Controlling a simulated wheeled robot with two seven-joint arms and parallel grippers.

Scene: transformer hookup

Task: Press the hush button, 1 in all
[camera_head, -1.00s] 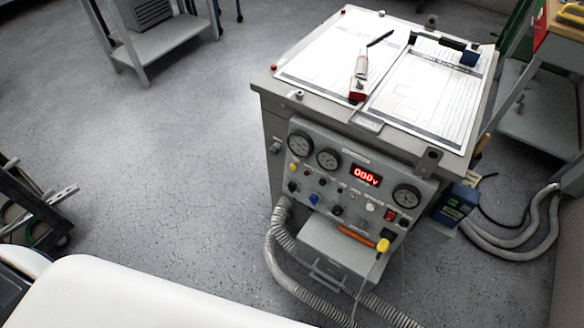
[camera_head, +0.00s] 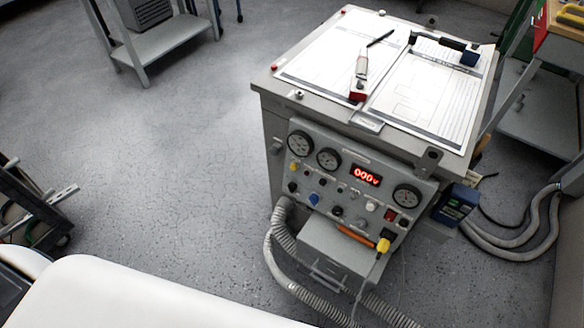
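A grey cabinet (camera_head: 275,125) stands in the right half of the head view, with a sloped control panel (camera_head: 340,152) on its front. The panel has round dials, a red lit display (camera_head: 367,176), and several small knobs and buttons. These include a white round one (camera_head: 371,206), a blue one (camera_head: 314,199), a yellow one (camera_head: 292,167) and a red switch (camera_head: 391,215). The labels are too small to read, so I cannot tell which is the hush button. Neither of my grippers is in view.
Papers (camera_head: 425,95) and tools lie on the cabinet top. Below the panel are a grey box (camera_head: 338,248) and ribbed hoses (camera_head: 275,262). A blue container (camera_head: 455,204) stands at its right. A grey cart (camera_head: 160,42) stands at the back left.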

